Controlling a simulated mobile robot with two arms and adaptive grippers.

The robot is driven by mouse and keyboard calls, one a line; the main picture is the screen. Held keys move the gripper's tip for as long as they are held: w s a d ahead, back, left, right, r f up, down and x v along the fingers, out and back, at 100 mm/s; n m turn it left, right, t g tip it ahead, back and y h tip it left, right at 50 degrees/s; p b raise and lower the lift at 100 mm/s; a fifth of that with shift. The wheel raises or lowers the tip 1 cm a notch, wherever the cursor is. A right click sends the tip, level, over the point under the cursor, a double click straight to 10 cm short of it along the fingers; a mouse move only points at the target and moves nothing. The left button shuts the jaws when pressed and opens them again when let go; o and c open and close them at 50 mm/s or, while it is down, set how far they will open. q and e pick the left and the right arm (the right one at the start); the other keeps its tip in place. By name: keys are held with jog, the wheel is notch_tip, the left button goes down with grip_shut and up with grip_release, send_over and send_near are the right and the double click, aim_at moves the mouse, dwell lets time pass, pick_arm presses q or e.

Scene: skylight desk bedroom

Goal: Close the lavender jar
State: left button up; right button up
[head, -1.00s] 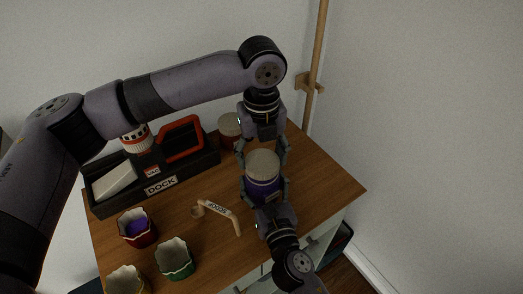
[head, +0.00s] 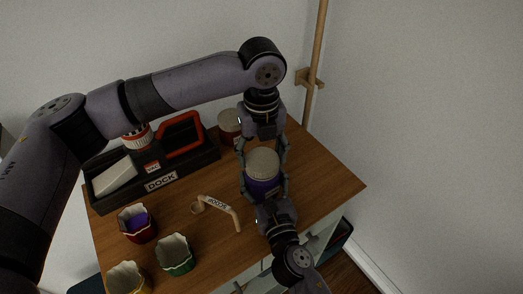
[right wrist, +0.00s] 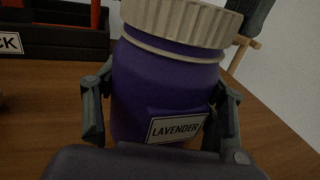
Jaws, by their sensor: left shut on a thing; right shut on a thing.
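The lavender jar (head: 262,187) is purple with a ribbed cream lid (head: 262,160) on top. In the right wrist view the jar (right wrist: 165,90) stands nearly upright, its LAVENDER label (right wrist: 175,127) facing me. The lid (right wrist: 180,20) sits over its mouth, slightly tilted in the picture, with a pale rim below. I cannot tell how tightly it sits. My left gripper (head: 262,153) reaches down from behind and is shut on the lid. My right gripper (head: 265,188), fingers also in the right wrist view (right wrist: 165,115), is shut around the jar's body from the front.
A black DOCK tray (head: 185,172) stands at the back left. Another lidded jar (head: 229,124) is behind my left gripper. A SCOOP (head: 221,208) lies left of the jar. Red (head: 140,233), green (head: 175,258) and yellow (head: 128,281) cups stand front left. The wooden top (head: 325,183) is clear at right.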

pick_arm(q)
jog(key=m, duration=0.6)
jog(key=shift+d+m, duration=0.2)
jog(key=shift+m, duration=0.2)
jog(key=m, duration=0.6)
jog(key=shift+s+d+m, duration=0.1)
jog(key=shift+m, duration=0.3)
jog(key=o, duration=0.8)
jog(key=shift+r, duration=2.2)
